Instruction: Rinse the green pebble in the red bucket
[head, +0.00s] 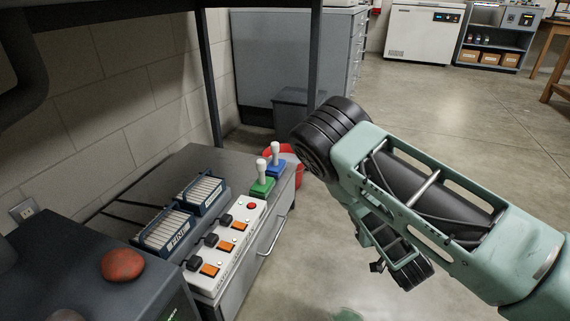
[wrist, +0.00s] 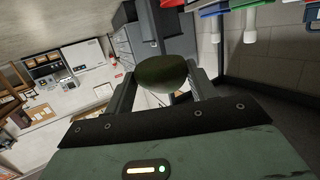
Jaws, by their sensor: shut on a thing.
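The dark green pebble (wrist: 164,72) is held between the two fingers of my gripper (wrist: 165,80) in the wrist view. The red bucket (head: 297,158) stands on the floor beyond the grey bench in the head view. It is partly hidden by the bench and my arm, and my gripper is to its right and nearer. A red edge shows at the top of the wrist view, perhaps the bucket.
The grey bench (head: 187,160) carries a switch panel (head: 228,245), blue racks (head: 165,230), and green (head: 262,185) and blue (head: 276,166) handled blocks. A red stone (head: 122,265) lies on the dark surface at lower left. A dark post (head: 314,70) rises behind the bucket.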

